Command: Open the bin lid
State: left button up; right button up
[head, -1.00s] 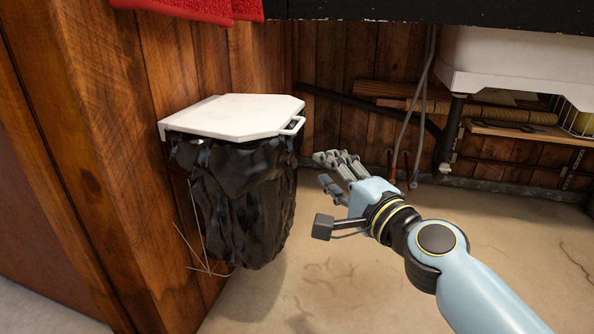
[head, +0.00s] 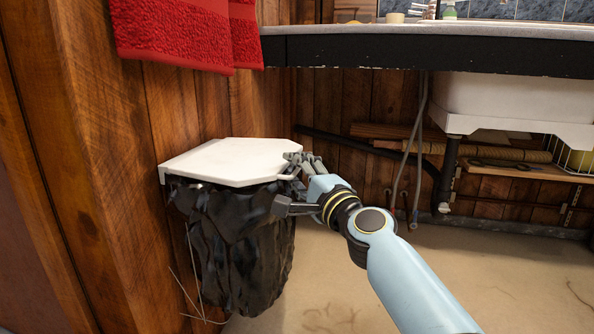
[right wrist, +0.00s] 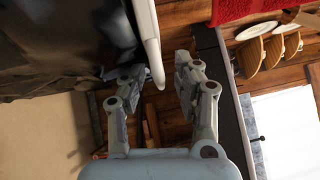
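The bin has a flat white lid (head: 225,160), which is closed and level over a black bag-lined body (head: 240,245) fixed to the wooden wall. A small white handle stands at the lid's right front edge and is partly hidden by my fingers in the head view. My right gripper (head: 297,165) is at this handle. In the right wrist view, the white edge of the lid or handle (right wrist: 151,45) reaches between the spread fingers of the right gripper (right wrist: 162,80). A gap shows on the right side; contact on the left side is unclear. My left gripper is out of view.
A red towel (head: 180,35) hangs above the lid at the left. A dark-edged counter (head: 430,52) overhangs at the back right, with a white sink basin (head: 510,105) and pipes below. The floor (head: 480,270) to the right is clear.

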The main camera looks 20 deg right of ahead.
grip_shut()
jog(key=shift+f, duration=0.1)
dwell(0.3)
